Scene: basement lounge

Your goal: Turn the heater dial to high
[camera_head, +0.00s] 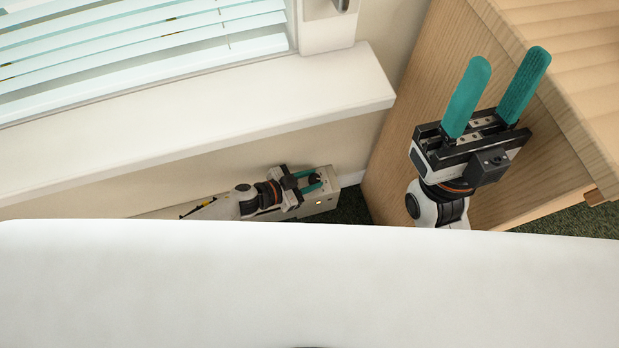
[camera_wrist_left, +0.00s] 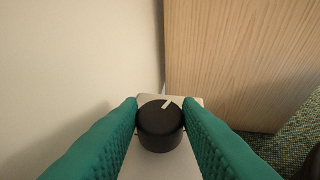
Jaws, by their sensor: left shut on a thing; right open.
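The heater (camera_head: 326,205) is a low, narrow, pale box along the wall under the window sill. In the left wrist view its pale top (camera_wrist_left: 150,166) shows around the dial. The dial (camera_wrist_left: 160,128) is a round black knob with a white pointer mark, which points up and slightly right in that view. My left gripper (camera_head: 316,180) is down at the heater's right end, its teal fingers shut on the dial from both sides. In the head view the dial is too small to make out clearly. My right gripper (camera_head: 509,58) is open and empty, raised in front of the wooden furniture.
A wooden cabinet (camera_head: 405,150) stands close to the right of the heater. A white window sill (camera_head: 200,140) juts out above the heater, below the blinds (camera_head: 150,50). Dark green carpet (camera_wrist_left: 290,130) shows at the lower right.

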